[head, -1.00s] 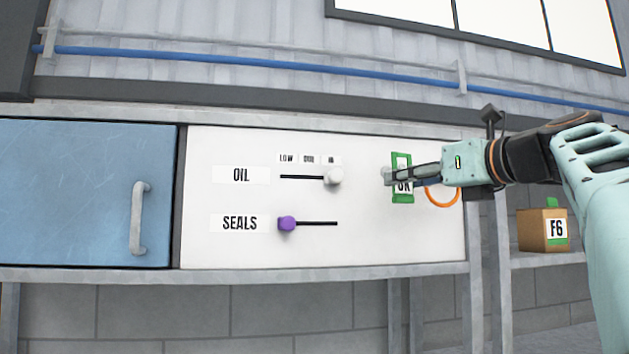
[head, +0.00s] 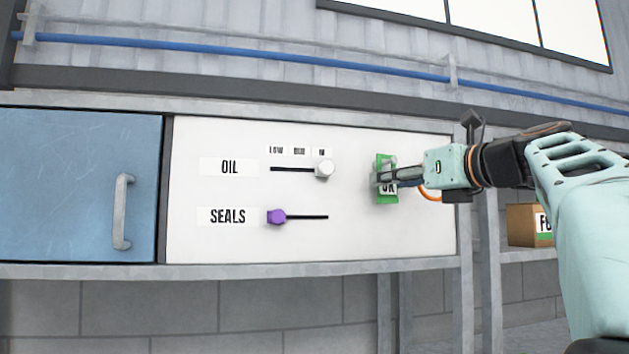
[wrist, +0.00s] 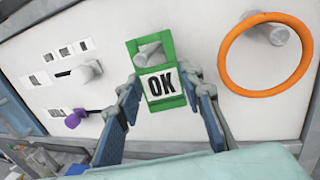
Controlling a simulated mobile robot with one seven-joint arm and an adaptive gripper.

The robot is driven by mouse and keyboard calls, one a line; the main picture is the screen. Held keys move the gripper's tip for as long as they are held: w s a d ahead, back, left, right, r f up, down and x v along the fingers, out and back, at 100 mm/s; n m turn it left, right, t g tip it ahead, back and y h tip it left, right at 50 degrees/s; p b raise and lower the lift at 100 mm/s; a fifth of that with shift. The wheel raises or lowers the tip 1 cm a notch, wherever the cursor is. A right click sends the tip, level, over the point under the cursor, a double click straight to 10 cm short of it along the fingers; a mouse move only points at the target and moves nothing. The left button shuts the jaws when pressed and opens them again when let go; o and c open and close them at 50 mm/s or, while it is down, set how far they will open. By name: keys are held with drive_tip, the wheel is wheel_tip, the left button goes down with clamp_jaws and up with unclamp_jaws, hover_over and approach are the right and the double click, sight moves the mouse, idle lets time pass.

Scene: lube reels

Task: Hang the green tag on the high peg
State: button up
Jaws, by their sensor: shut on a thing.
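The green tag (wrist: 153,92) has a white OK label and an open window above it. It also shows in the head view (head: 382,198), partly covered by my gripper. My gripper (wrist: 160,85) is shut on the tag, with one finger on each side of its label; it shows against the white panel in the head view (head: 385,177). A grey peg (wrist: 151,53) shows inside the tag's window; I cannot tell how far it passes through. A second grey peg (wrist: 279,34) carries an orange ring (wrist: 229,67), partly hidden in the head view (head: 430,194).
The white panel (head: 250,248) has a white OIL slider knob (head: 324,169) and a purple SEALS knob (head: 277,216) to the left of my gripper. A blue door (head: 70,190) is further left. A cardboard box (head: 522,226) stands right, partly behind my arm.

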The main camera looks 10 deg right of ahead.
idle(0.3)
drive_tip(key=o, duration=1)
drive_tip(key=shift+c, duration=0.2)
drive_tip(key=shift+r, duration=4.9)
drive_tip(key=shift+r, duration=0.1)
